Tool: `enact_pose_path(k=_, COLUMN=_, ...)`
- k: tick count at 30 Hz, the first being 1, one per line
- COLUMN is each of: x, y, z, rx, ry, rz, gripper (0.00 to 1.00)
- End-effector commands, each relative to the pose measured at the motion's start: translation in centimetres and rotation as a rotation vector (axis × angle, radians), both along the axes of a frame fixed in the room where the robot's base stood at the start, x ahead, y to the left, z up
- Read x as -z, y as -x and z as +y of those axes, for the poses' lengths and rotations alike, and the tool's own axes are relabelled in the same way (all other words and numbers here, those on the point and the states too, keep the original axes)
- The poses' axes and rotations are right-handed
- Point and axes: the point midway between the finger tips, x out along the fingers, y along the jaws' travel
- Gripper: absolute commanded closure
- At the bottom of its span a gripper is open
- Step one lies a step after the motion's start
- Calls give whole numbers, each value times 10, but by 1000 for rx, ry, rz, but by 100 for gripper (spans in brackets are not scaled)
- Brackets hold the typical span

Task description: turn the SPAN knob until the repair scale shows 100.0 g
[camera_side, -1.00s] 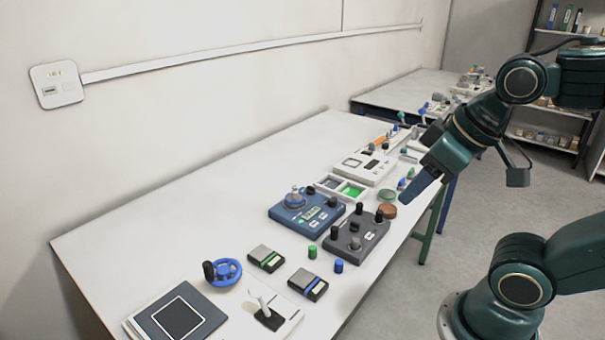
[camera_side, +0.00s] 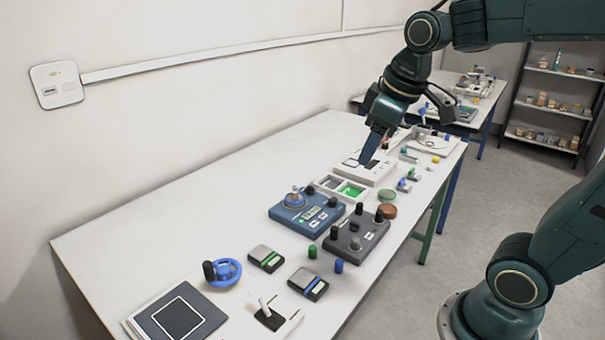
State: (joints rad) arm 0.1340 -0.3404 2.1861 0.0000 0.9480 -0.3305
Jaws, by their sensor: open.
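My gripper (camera_side: 371,149) points down over a white device (camera_side: 357,174) with dark windows, towards the back of the near table. It is open with nothing seen in it. A blue scale-like unit (camera_side: 318,227) stands mid-table, with a small display (camera_side: 311,213), a blue round pan with a metal weight on it, and a dark knob (camera_side: 332,201). A dark grey unit (camera_side: 351,250) with several knobs stands in front of it, to the right. The labels and the digits are too small to read, so I cannot tell which knob is SPAN or which unit is the repair scale.
A tray (camera_side: 331,191) with grey and green compartments lies between the blue unit and the white device. Small scales (camera_side: 266,259), a blue handwheel (camera_side: 229,271) and coloured cylinders stand nearer. The table's left rear area (camera_side: 180,210) is clear.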

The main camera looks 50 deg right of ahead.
Motion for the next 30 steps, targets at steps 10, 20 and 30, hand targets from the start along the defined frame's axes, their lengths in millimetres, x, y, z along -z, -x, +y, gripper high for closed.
enact_pose_path(k=10, x=14, y=-70, z=-42, rx=-114, ry=44, rz=107, gripper=52)
enact_pose_path(k=20, x=48, y=-129, z=-91, rx=-234, ry=63, rz=201, gripper=52)
enact_pose_path(k=30, x=105, y=-175, z=-150, rx=-360, ry=56, rz=289, gripper=52)
